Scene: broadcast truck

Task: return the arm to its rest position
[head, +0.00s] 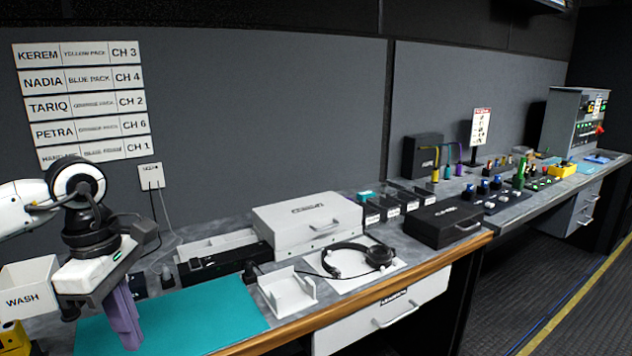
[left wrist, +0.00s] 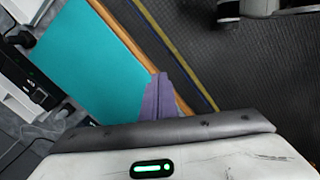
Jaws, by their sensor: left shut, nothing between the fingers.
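My left gripper (head: 128,328) comes in from the left in the head view and points down over the teal mat (head: 195,318). Its purple fingers are shut together with nothing between them. In the left wrist view the closed fingers (left wrist: 161,95) show beyond the gripper body, in front of the mat (left wrist: 88,62) and the wooden counter edge. I cannot tell the exact height of the fingertips above the mat. My right gripper does not show in the head view.
A WASH bin (head: 28,285) stands left of my gripper. Headphones (head: 372,256), a white bracket (head: 288,294) and a grey case (head: 305,220) are on the counter to the right. A black case (head: 440,222) lies farther along. The floor (head: 575,270) is clear at right.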

